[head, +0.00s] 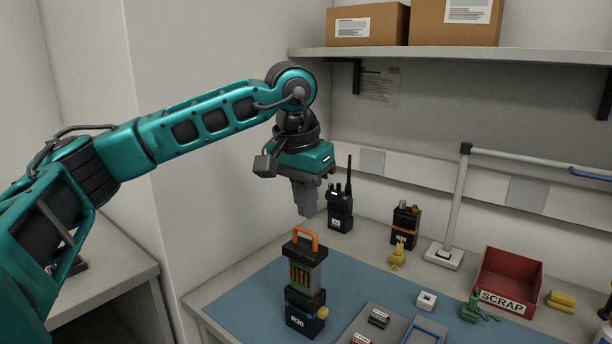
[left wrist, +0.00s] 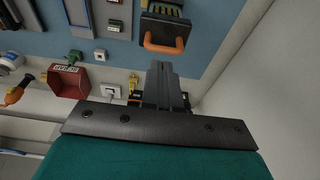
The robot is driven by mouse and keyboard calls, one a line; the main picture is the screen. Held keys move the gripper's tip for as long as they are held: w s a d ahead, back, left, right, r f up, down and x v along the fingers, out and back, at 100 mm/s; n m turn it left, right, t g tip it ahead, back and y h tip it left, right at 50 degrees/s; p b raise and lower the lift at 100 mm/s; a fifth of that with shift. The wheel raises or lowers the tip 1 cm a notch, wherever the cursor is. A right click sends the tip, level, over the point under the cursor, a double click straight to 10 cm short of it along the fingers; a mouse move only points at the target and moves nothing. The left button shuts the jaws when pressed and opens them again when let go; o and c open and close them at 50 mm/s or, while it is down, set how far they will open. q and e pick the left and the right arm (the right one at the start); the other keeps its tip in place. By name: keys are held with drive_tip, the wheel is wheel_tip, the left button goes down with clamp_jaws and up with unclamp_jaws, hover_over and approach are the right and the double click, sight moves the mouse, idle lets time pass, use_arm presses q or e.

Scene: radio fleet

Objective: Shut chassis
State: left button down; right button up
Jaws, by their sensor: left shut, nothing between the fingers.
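A dark radio (head: 304,318) stands upright on the blue mat. Its chassis (head: 303,277) stands up above the lower case, with a green and gold board face exposed and an orange handle (head: 305,237) on top. The handle also shows in the left wrist view (left wrist: 163,46). My left gripper (head: 306,213) is shut and empty, pointing down just above the handle and apart from it in the head view. Its closed fingers show in the left wrist view (left wrist: 162,68). My right gripper is not in view.
Behind stand a black radio with an antenna (head: 340,208) and another radio (head: 405,226). A red scrap bin (head: 508,281), a grey stand (head: 455,205) and small parts lie to the right. A grey tray (head: 378,322) is near the front. A shelf (head: 470,56) holds boxes above.

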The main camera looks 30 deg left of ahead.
sight(305, 248)
use_arm(q)
drive_tip(key=shift+s+f, duration=0.25)
drive_tip(key=shift+f, duration=0.75)
drive_tip(key=b+x, duration=0.1)
drive_tip(key=x, duration=0.1)
drive_tip(key=s+b+x, duration=0.1)
drive_tip(key=b+x, duration=0.1)
drive_tip(key=shift+f, duration=0.45)
drive_tip(key=x, duration=0.1)
drive_tip(key=b+x, duration=0.1)
drive_tip(key=x, duration=0.1)
drive_tip(key=shift+s, duration=0.25)
drive_tip(key=shift+f+b, duration=0.25)
drive_tip(key=shift+b, duration=0.15)
drive_tip(key=shift+s+f, duration=0.1)
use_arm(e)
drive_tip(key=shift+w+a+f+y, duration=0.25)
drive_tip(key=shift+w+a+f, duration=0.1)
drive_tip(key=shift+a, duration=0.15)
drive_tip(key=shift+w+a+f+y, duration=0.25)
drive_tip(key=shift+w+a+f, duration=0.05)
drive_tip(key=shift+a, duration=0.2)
